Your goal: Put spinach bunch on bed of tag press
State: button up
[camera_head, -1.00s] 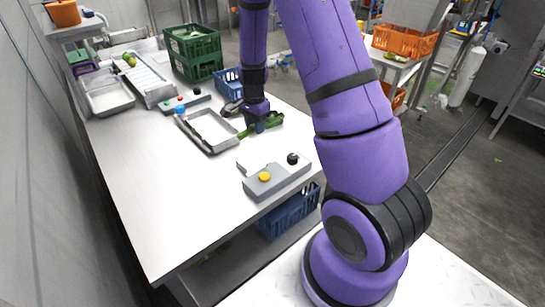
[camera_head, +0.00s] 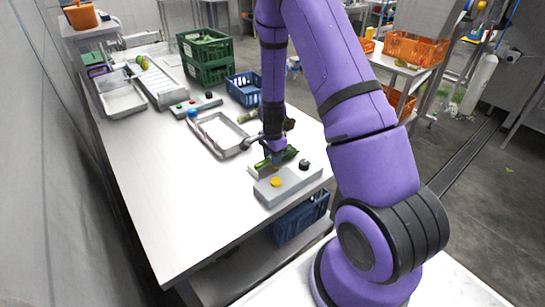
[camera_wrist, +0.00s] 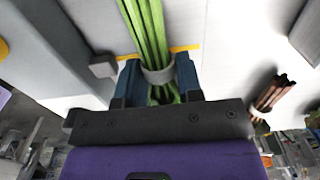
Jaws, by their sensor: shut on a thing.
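The spinach bunch (camera_head: 289,153) is green and leafy. Its banded green stalks (camera_wrist: 146,30) stand between the blue fingers in the wrist view. My gripper (camera_head: 276,158) is shut on the bunch; it also shows in the wrist view (camera_wrist: 160,85). The tag press (camera_head: 288,186) is a grey box with a yellow button and a black knob near the table's right edge. Its pale bed (camera_head: 254,171) shows behind the box, partly hidden by my gripper and the bunch. The bunch is over or at the bed; I cannot tell whether it touches.
A shallow metal tray (camera_head: 207,143) lies behind and left of the press. A control box (camera_head: 195,106), a blue basket (camera_head: 243,88) and green crates (camera_head: 205,57) stand further back. Another bunch with reddish stems (camera_wrist: 272,94) lies to the right in the wrist view. The near table is clear.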

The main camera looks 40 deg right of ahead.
jog(key=shift+f, duration=0.15)
jog(key=o, duration=1)
jog(key=s+a+r+n+t, duration=0.1)
jog(key=a+r+n, duration=0.1)
jog(key=r, duration=1)
jog(key=s+a+r+n, duration=0.2)
jog(key=r, duration=0.9)
jog(key=s+a+r+n+t, duration=0.2)
jog(key=s+a+r+n, duration=0.2)
jog(key=s+r, duration=0.5)
jog(key=s+a+r+n+t, duration=0.2)
jog(key=s+a+r+n, duration=0.3)
jog(key=s+r+n, duration=0.4)
jog(key=s+r, duration=0.1)
jog(key=s, duration=0.4)
jog(key=shift+s+n, duration=0.3)
